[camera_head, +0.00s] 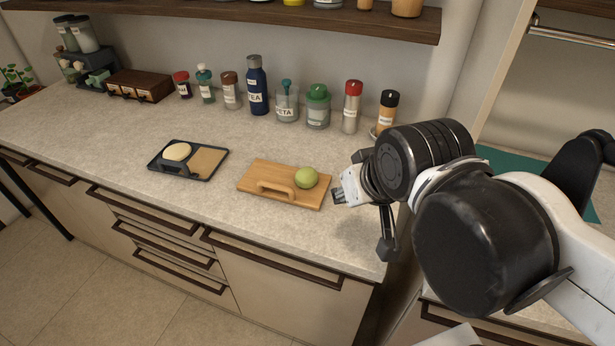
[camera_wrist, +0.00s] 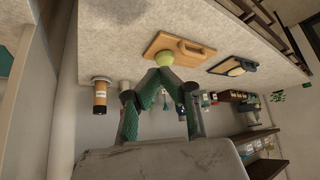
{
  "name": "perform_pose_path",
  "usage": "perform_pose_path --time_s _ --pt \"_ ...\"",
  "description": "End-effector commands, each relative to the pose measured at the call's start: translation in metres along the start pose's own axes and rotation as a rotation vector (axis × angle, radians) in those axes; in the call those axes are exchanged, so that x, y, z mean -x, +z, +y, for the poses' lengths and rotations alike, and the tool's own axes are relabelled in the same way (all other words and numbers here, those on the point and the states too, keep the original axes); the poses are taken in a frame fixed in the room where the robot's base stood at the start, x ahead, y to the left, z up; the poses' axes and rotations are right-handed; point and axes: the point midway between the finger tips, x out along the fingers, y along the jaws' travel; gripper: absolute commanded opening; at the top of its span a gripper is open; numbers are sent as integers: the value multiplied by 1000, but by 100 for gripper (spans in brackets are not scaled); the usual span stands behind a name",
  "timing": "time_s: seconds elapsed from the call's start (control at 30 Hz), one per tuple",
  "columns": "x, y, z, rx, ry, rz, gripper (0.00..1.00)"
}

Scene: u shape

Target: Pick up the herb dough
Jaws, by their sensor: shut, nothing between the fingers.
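The herb dough is a green ball (camera_head: 306,178) on the right part of a wooden board (camera_head: 303,201) with a raised handle. In the wrist view, which shows the counter upside down, the green ball (camera_wrist: 164,58) lies just beyond my fingertips. My gripper (camera_wrist: 161,74) is shut and empty, its two green-padded fingers meeting at the tips. In the head view my gripper (camera_head: 339,196) is right of the board, partly hidden by my wrist. A gap shows between it and the ball.
A black tray (camera_head: 208,178) with a pale round dough (camera_head: 177,151) lies left of the board. Several jars and bottles stand along the wall, including a red-capped shaker (camera_head: 351,107) and a black-capped one (camera_head: 387,112). The counter's front left is clear.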

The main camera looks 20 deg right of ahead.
Motion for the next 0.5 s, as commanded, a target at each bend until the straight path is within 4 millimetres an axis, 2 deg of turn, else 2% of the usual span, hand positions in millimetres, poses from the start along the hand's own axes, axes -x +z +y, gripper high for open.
perform_pose_path --time_s 0.27,0.5 --pt "0 0 0 0 0 0 1" --pt "0 0 0 0 0 0 33"
